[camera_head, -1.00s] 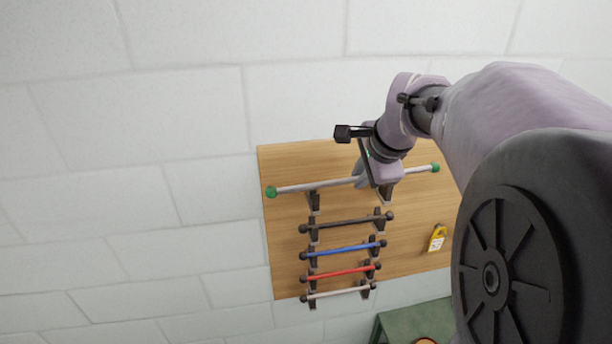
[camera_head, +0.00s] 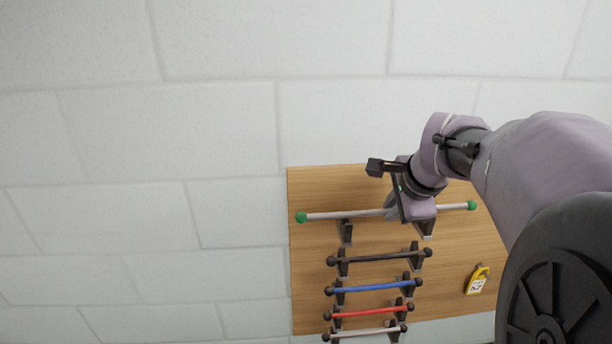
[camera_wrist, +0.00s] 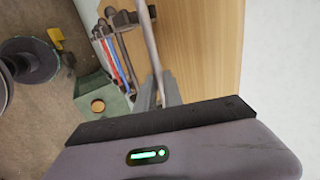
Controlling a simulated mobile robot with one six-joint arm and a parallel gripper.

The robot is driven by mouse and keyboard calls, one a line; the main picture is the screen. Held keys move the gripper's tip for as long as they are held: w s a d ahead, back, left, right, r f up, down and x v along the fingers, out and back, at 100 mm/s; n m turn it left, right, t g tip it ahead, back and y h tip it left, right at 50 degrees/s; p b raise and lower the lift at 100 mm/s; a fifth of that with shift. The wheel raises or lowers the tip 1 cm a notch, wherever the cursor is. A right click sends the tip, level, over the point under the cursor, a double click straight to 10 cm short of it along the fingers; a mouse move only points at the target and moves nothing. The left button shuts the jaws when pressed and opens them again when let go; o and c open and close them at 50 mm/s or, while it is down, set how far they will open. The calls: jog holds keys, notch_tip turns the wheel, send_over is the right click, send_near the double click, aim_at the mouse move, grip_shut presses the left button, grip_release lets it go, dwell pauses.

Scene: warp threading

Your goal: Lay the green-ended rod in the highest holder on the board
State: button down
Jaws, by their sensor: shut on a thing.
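The green-ended rod (camera_head: 345,214) is a long pale rod with a green ball at each end, lying almost level across the upper part of the wooden board (camera_head: 305,260). The highest holder is a pair of dark brackets, the left bracket (camera_head: 346,232) and the right bracket (camera_head: 427,229), just under the rod. I cannot tell whether the rod touches them. In the wrist view the rod (camera_wrist: 148,40) runs up from my gripper's fingers (camera_wrist: 157,92).
Below are a black rod (camera_head: 378,258), a blue rod (camera_head: 372,287), a red rod (camera_head: 370,312) and a grey rod (camera_head: 365,333) in their own brackets. A yellow tag (camera_head: 477,280) hangs at the board's right. White block wall surrounds the board.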

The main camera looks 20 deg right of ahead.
jog(key=shift+w+f+b, duration=0.15)
jog(key=shift+f+b, duration=0.4)
jog(key=shift+f, duration=0.4)
jog(key=shift+f+b, duration=0.5)
jog(key=shift+b, duration=0.05)
jog(key=c, duration=1.4)
grip_release()
